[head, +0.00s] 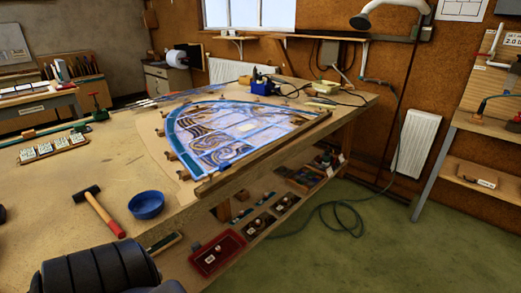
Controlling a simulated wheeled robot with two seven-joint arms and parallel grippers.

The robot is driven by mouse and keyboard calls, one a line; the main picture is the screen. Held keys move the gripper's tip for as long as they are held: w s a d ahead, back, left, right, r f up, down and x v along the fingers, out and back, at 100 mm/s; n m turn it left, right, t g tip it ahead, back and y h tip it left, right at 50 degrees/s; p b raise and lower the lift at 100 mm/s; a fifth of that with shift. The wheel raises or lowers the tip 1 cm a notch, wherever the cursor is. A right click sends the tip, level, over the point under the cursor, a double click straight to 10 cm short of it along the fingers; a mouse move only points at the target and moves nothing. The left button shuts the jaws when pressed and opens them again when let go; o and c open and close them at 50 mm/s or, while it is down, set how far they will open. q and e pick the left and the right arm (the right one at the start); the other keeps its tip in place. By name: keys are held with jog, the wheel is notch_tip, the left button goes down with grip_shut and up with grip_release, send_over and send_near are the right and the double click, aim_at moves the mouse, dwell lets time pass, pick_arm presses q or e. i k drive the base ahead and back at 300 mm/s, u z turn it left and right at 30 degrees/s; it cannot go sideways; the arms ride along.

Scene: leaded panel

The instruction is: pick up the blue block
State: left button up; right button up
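A small blue block-like thing (262,88) stands at the far end of the workbench, behind the leaded panel (240,128). A dark upright item is at its back and cables lie to its right. I cannot tell whether it is a plain block or a tool stand. A dark ribbed part of my own arm fills the lower left corner. Neither of my grippers shows, so I cannot see what they hold.
The wooden workbench (60,170) bears a blue bowl (146,205), a hammer (99,212) and a tray of small pieces (48,150). A red bin (218,254) is on the lower shelf. Green floor to the right is mostly clear, with a hose (335,215).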

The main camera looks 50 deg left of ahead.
aim_at(223, 167)
jog(key=i, duration=2.7)
jog(key=u, duration=2.45)
